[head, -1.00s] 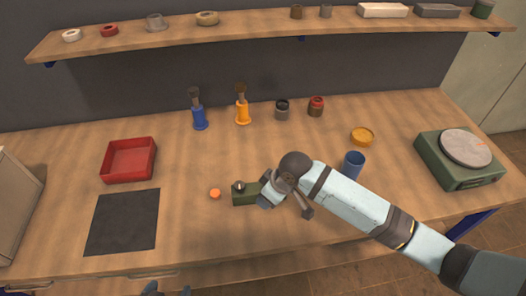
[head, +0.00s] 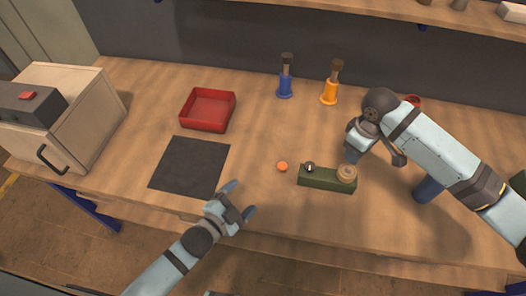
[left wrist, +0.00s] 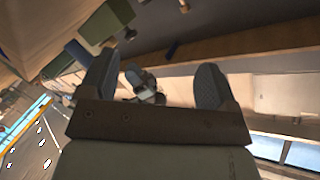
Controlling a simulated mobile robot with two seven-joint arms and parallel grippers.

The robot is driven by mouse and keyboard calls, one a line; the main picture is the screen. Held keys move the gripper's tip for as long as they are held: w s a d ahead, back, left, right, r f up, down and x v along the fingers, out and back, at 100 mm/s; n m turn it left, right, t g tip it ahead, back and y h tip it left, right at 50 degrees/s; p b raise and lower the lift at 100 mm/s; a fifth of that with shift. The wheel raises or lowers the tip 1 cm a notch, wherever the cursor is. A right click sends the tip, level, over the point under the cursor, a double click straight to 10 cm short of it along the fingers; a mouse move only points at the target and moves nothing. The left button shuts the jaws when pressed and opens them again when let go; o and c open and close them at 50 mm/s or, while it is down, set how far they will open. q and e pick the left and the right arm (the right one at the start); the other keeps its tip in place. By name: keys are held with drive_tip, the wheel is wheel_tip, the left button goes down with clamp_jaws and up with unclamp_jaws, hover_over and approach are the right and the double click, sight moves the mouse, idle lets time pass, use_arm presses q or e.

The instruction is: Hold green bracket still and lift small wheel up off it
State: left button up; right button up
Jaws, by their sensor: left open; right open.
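The green bracket (head: 325,183) lies on the bench in the head view. A small tan wheel (head: 346,173) sits on its right end, and a dark shiny knob (head: 309,167) on its left end. My right gripper (head: 372,152) is open, just behind and right of the wheel, apparently not holding it. My left gripper (head: 235,204) is open and empty over the bench's front edge, left of the bracket. In the left wrist view its spread fingers (left wrist: 155,82) have nothing between them; a dark green block at upper left may be the bracket.
An orange ball-like piece (head: 282,166) lies left of the bracket. A black mat (head: 190,166) and red tray (head: 208,110) are further left. A blue cup (head: 428,190) stands under my right arm. Blue (head: 285,85) and orange (head: 329,92) holders stand behind.

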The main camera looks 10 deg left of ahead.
use_arm(q)
drive_tip(key=w+d+r+m+g+h, duration=0.1)
drive_tip(key=w+d+r+m+h, duration=0.2)
drive_tip(key=m, duration=0.5)
drive_tip(key=w+d+r+m+h, duration=0.1)
drive_tip(key=w+d+m+h, duration=0.1)
drive_tip(key=w+m+h, duration=0.35)
drive_tip(key=m+g+y, duration=0.2)
drive_tip(key=m+g, duration=1.2)
drive_tip(key=m, duration=1.4)
approach(302, 170)
drive_tip(key=shift+n, duration=0.35)
drive_tip(key=x, duration=1)
drive_tip(key=shift+a+f, duration=0.1)
drive_tip(key=shift+f, duration=0.2)
